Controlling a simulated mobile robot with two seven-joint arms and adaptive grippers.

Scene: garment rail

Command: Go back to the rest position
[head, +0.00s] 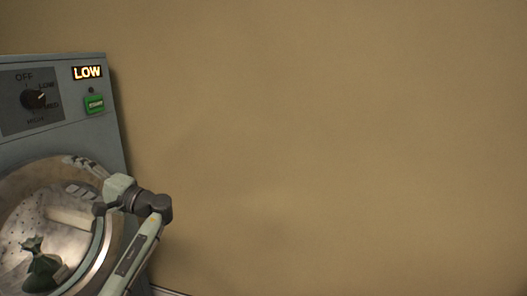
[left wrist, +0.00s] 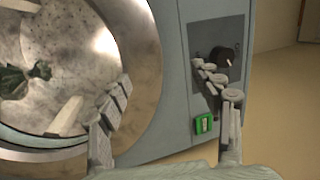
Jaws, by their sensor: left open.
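My left gripper (head: 82,180) is open with nothing between its fingers, in front of the grey dryer (head: 115,130) near the upper right of its round opening. In the left wrist view its two fingers (left wrist: 165,95) are spread wide, the left one over the round rim and the right one over the panel side. The dial (head: 34,98) shows in both views, and the lit display (head: 87,72) reads LOW. The green button (head: 94,104) sits below the display. My right gripper is not in view.
The round metal rim (head: 100,255) surrounds a drum holding a dark green cloth (head: 40,270). A pale bar (left wrist: 65,116) stands out inside the drum. I cannot tell whether glass covers it. The tan wall (head: 330,140) fills the right side, with no objects before it.

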